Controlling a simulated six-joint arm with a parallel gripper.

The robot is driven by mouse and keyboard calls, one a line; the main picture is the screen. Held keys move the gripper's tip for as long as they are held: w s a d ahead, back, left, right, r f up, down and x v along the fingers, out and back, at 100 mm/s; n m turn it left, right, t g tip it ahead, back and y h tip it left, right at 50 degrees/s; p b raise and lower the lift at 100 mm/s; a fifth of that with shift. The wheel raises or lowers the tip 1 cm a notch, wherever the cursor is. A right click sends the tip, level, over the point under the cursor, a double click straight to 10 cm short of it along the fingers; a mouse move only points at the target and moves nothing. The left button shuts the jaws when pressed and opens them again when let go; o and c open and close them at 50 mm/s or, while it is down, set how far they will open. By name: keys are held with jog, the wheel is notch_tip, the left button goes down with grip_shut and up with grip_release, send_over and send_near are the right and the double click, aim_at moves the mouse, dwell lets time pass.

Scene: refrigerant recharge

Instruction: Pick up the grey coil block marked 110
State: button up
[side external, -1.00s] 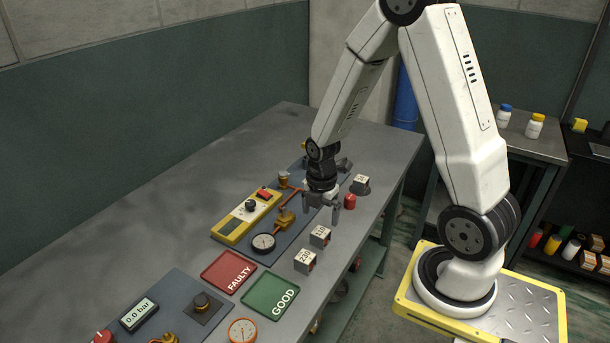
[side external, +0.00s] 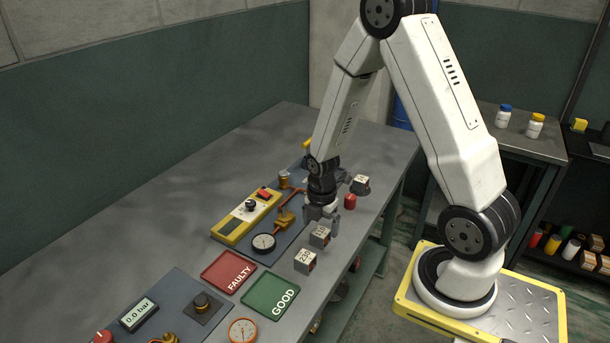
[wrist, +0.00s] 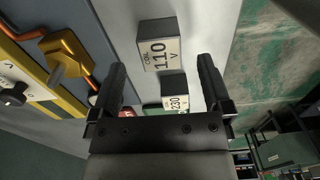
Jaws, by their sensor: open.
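The grey coil block marked 110 (wrist: 158,45) shows between and just beyond my fingertips in the wrist view. In the side view this block (side external: 319,237) sits on the bench directly below my gripper, partly covered by a finger. My gripper (side external: 321,221) is open and empty, with its fingers pointing down above the block. In the wrist view the two fingers (wrist: 162,65) stand apart to either side of the block's label. I cannot tell the exact gap above the block.
A second coil block, marked 230 (wrist: 178,98), stands close by, and shows in the side view (side external: 305,262). A third block (side external: 360,185) and a red cylinder (side external: 350,201) stand behind. The FAULTY tray (side external: 228,272) and GOOD tray (side external: 271,296) lie in front. The brass-fitted panel is left.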

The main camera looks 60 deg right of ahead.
aim_at(321, 232)
jog(key=shift+f, duration=2)
jog(key=c, duration=1.3)
jog(key=shift+c, duration=0.2)
jog(key=shift+r, duration=0.15)
jog(key=shift+r, duration=4.85)
jog(key=shift+w+d, duration=0.1)
jog(key=shift+w, duration=0.05)
